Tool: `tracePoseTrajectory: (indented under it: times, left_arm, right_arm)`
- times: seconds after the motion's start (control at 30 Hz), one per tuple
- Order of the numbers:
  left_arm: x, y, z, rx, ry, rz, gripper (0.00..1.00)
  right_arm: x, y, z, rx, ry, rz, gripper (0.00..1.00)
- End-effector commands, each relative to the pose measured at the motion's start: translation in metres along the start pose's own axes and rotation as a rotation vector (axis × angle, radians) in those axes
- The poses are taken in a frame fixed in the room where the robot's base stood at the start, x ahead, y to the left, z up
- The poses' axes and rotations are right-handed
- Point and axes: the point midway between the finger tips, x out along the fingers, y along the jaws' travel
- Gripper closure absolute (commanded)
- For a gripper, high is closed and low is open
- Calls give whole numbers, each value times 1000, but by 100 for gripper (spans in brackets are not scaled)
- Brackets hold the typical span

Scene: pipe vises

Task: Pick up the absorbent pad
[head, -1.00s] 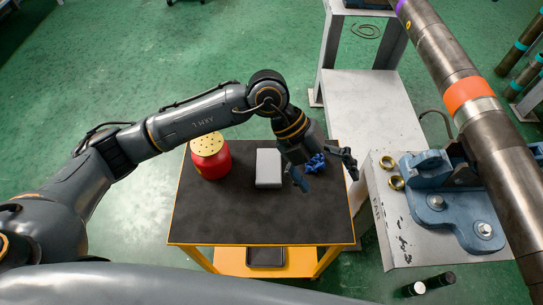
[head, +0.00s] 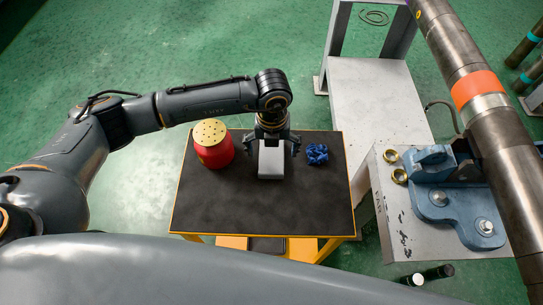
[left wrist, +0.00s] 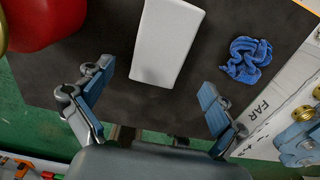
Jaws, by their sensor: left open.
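The absorbent pad seems to be the pale grey-white block (head: 271,162) lying on the dark top of the small cart (head: 240,210). It also shows in the left wrist view (left wrist: 167,40), upright in the picture between and beyond the fingers. My left gripper (head: 273,143) is open and empty, over the far end of the pad, with one finger to each side. In the left wrist view the open fingers (left wrist: 156,76) stand apart from the pad's sides. The gripper hides part of the pad's far end in the head view. My right gripper is not in view.
A red container with a perforated yellow lid (head: 213,143) stands left of the pad. A crumpled blue rag (head: 317,154) lies to its right. A blue pipe vise (head: 450,205) with a large pipe (head: 498,135) is at right. The cart's near half is clear.

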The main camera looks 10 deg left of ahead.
Motion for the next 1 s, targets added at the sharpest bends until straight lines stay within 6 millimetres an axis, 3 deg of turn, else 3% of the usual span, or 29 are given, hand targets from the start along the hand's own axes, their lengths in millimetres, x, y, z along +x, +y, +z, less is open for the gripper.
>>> tracePoseTrajectory:
  times: [0.3, 0.57, 0.63, 0.87, 1.0]
  left_arm:
    - [43, 2, 2, 1, 3, 1, 6]
    - [47, 2, 2, 2, 1, 0, 6]
    - [47, 2, 2, 2, 1, 0, 14]
    - [47, 2, 2, 1, 2, 0, 61]
    - [47, 2, 2, 1, 2, 0, 64]
  right_arm:
    - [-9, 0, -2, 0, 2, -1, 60]
    - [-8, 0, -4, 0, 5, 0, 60]
    - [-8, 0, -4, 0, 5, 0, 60]
    - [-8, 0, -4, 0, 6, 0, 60]
    - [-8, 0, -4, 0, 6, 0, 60]
